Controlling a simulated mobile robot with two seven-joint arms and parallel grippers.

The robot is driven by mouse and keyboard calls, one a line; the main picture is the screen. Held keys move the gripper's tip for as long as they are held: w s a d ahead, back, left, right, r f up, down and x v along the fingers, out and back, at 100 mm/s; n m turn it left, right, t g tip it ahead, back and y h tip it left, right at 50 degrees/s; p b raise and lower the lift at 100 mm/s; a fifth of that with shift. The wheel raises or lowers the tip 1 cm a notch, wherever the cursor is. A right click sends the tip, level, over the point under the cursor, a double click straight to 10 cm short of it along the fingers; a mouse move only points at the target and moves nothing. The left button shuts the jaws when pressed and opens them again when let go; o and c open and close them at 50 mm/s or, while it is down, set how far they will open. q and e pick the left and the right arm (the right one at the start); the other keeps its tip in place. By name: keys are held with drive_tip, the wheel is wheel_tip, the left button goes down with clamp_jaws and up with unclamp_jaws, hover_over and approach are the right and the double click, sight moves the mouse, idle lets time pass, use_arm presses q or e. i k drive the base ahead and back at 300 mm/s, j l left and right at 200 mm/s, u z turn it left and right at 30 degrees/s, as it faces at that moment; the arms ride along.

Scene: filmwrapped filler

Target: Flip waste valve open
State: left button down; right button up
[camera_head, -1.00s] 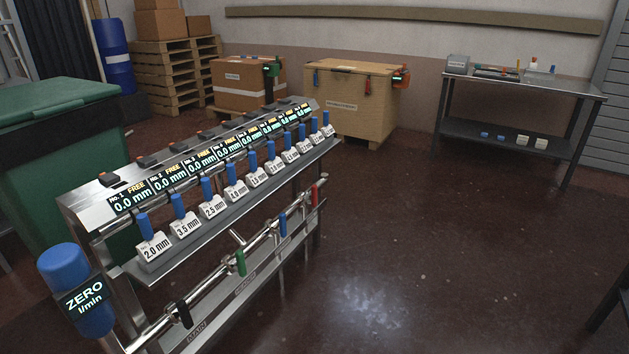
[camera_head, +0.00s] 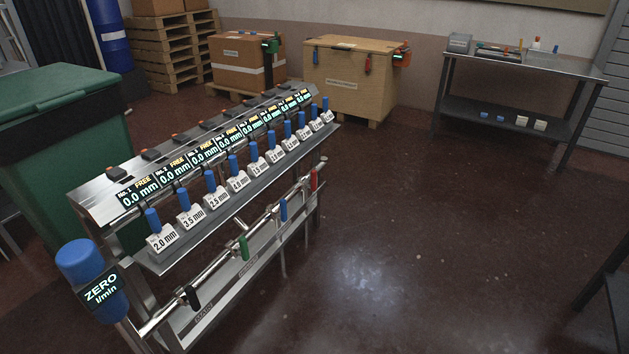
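A metal filler station (camera_head: 165,262) stands at left centre. A pipe (camera_head: 215,265) runs along its lower front with coloured lever handles: black (camera_head: 192,297), green (camera_head: 244,247), blue (camera_head: 283,209) and red (camera_head: 314,180). The handles hang roughly downward. The plate below the pipe carries labels, the nearest reading MAIN (camera_head: 204,317); the others are too small to read, so I cannot tell which lever is the waste valve. Neither of my grippers is in view.
Above the pipe is a row of blue-handled filler units (camera_head: 153,220) with displays reading 0.0 mm. A green bin (camera_head: 60,90) stands behind the station at left. A crate (camera_head: 345,85) and a metal table (camera_head: 560,68) stand at the back. The floor (camera_head: 420,260) to the right is clear.

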sight(313, 186)
drive_tip(key=i+l, duration=0.25)
drive_tip(key=i, duration=0.2)
drive_tip(key=i+l+z, duration=0.1)
drive_tip(key=i, duration=0.35)
drive_tip(key=i+l, duration=0.3)
drive_tip(key=i, duration=0.15)
drive_tip(key=i+l+z, duration=0.1)
drive_tip(key=i, duration=0.35)
drive_tip(key=i+l, duration=0.25)
drive_tip(key=i, duration=0.2)
